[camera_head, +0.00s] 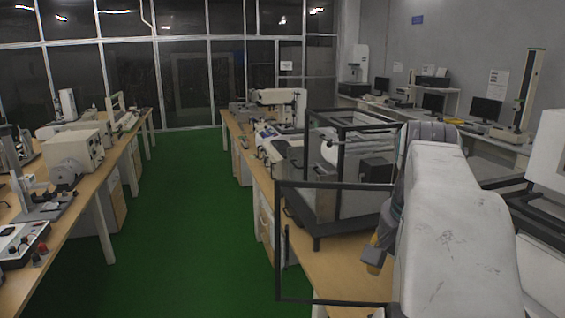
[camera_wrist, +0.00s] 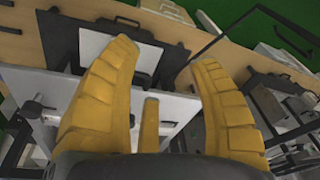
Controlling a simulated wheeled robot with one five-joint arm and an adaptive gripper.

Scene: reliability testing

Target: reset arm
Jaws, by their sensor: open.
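My gripper (camera_wrist: 168,75) shows in the wrist view with its yellow ribbed fingers spread apart and nothing between them. In the head view my white arm fills the right foreground, and a small yellow part of my gripper (camera_head: 374,256) shows at its left side, beside the framed test machine. The rest of the gripper is hidden behind the arm. In the wrist view the fingers are over a dark frame with a white panel (camera_wrist: 103,50) on a wooden bench.
A black-framed test machine (camera_head: 335,205) stands on the middle bench, its door frame (camera_head: 277,250) open towards the aisle. The green aisle floor (camera_head: 185,200) is clear. A left bench (camera_head: 68,230) holds several instruments. More instruments and monitors stand on the back right bench (camera_head: 475,140).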

